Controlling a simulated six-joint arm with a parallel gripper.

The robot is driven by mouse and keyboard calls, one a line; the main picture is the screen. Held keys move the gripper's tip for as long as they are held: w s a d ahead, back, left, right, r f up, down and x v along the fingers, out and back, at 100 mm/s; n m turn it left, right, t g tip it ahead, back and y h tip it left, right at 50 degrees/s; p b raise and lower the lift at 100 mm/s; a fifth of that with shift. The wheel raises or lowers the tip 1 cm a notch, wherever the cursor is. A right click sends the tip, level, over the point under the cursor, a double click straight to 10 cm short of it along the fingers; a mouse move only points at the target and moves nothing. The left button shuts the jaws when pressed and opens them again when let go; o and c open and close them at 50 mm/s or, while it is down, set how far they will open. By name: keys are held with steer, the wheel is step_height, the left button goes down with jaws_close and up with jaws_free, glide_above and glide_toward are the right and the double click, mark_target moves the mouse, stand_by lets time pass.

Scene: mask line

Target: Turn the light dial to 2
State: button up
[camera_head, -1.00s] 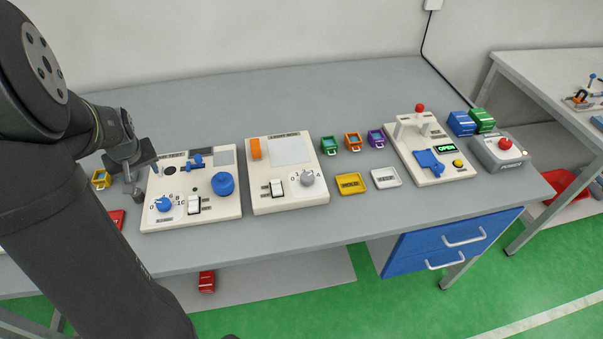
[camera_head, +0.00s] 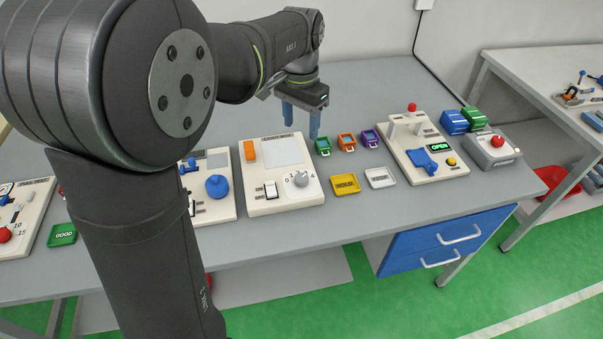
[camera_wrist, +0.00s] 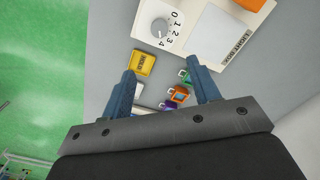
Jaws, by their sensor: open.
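The light dial (camera_head: 300,179) is a round pale grey knob at the front right of the white light box panel (camera_head: 262,204). Numbers 0 to 4 run around it. In the wrist view the dial (camera_wrist: 159,27) shows at the top, with the light box label to its right; I cannot tell surely which number its mark points at. My gripper (camera_head: 301,124) points down behind the panel's back right corner, above the table. Its blue-grey fingers are open and empty, apart from the dial. In the wrist view the gripper (camera_wrist: 160,70) has the dial beyond its fingertips.
The panel also has an orange block (camera_head: 250,151) and a rocker switch (camera_head: 270,190). Green (camera_head: 323,146), orange (camera_head: 346,142) and purple (camera_head: 369,138) small holders stand to its right, behind a yellow tray (camera_head: 345,184). A panel with a blue knob (camera_head: 217,187) stands left, partly hidden by my arm.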

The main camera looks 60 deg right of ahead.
mark_target(302, 177)
step_height(302, 177, down, 17)
steer(key=shift+f, duration=0.2)
stand_by(0.3)
steer(key=c, duration=1)
steer(key=shift+n, duration=0.3)
steer(key=n, duration=0.5)
steer(key=shift+n, duration=0.3)
steer(key=n, duration=0.5)
steer(key=shift+n, duration=0.4)
